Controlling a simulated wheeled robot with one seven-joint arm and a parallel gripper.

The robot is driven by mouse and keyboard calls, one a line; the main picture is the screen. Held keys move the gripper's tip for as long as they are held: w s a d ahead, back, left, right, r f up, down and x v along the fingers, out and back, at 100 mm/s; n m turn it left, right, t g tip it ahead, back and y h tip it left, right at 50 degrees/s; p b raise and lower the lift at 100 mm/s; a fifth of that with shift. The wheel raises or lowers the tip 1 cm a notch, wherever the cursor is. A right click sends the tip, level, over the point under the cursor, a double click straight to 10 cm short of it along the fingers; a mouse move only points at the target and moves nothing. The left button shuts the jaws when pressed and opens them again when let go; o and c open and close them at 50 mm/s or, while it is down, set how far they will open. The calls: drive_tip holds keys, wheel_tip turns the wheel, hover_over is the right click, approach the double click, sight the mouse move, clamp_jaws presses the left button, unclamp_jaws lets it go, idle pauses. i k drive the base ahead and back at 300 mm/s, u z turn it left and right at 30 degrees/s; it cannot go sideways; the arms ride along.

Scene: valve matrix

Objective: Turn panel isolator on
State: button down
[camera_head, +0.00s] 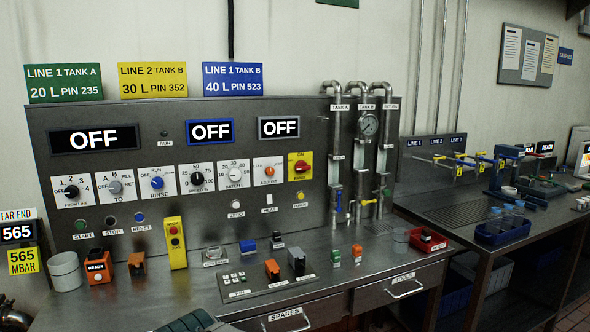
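The panel isolator (300,166) is a red rotary handle on a yellow plate, at the right end of the row of knobs on the upright grey panel (330,110). The word ON shows at the top of its plate. The handle looks roughly upright with a slight tilt, but its exact setting is too small to tell. The three displays above read OFF: left display (83,139), middle display (210,131) and right display (279,127). I cannot make out my gripper in this view, and nothing touches the isolator.
Knobs such as the rinse knob (157,183) and adjust knob (268,171) sit left of the isolator. Vertical pipes with a gauge (368,125) stand at its right. A yellow pendant (175,242) and several small blocks stand on the bench. The space before the isolator looks clear.

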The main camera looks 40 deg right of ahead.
sight(301, 167)
drive_tip(key=z, duration=1.7)
drive_tip(key=i, duration=1)
drive_tip(key=z, duration=0.15)
